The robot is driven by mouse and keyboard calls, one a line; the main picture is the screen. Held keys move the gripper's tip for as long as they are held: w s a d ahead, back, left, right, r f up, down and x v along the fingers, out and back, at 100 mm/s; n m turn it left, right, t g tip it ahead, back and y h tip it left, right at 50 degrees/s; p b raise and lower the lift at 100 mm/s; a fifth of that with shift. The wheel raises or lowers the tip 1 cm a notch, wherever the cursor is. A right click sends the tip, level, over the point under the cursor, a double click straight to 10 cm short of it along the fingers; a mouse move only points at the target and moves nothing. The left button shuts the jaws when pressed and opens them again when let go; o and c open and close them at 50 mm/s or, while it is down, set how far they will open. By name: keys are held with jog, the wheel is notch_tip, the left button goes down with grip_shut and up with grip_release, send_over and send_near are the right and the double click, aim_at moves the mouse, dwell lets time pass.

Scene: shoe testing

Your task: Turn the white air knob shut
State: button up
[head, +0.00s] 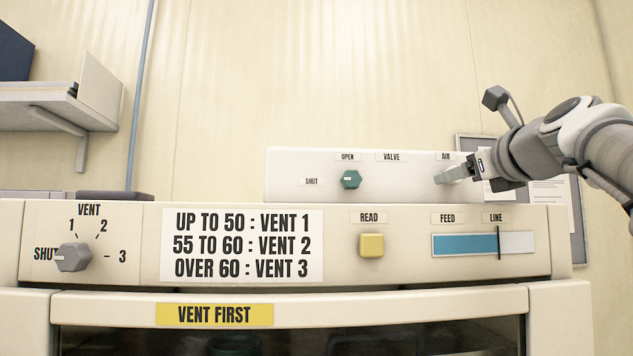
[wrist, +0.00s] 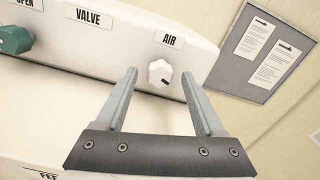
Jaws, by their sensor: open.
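The white air knob (wrist: 160,73) sits on the white upper panel under the AIR label, with a small dark mark near its lower right edge. In the wrist view my gripper (wrist: 157,75) is open, with one finger on each side of the knob in the picture. I cannot tell whether the fingers touch it. In the head view my gripper (head: 450,174) is at the right of the upper panel, just below the AIR label, and hides the knob.
A teal valve knob (head: 350,180) stands left on the same panel, between OPEN and SHUT labels. Below are a grey vent knob (head: 73,257), a yellow READ button (head: 371,246) and a feed gauge (head: 483,244). A grey notice board (wrist: 262,50) hangs behind at the right.

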jog(key=shift+w, duration=0.25)
grip_shut()
dwell(0.3)
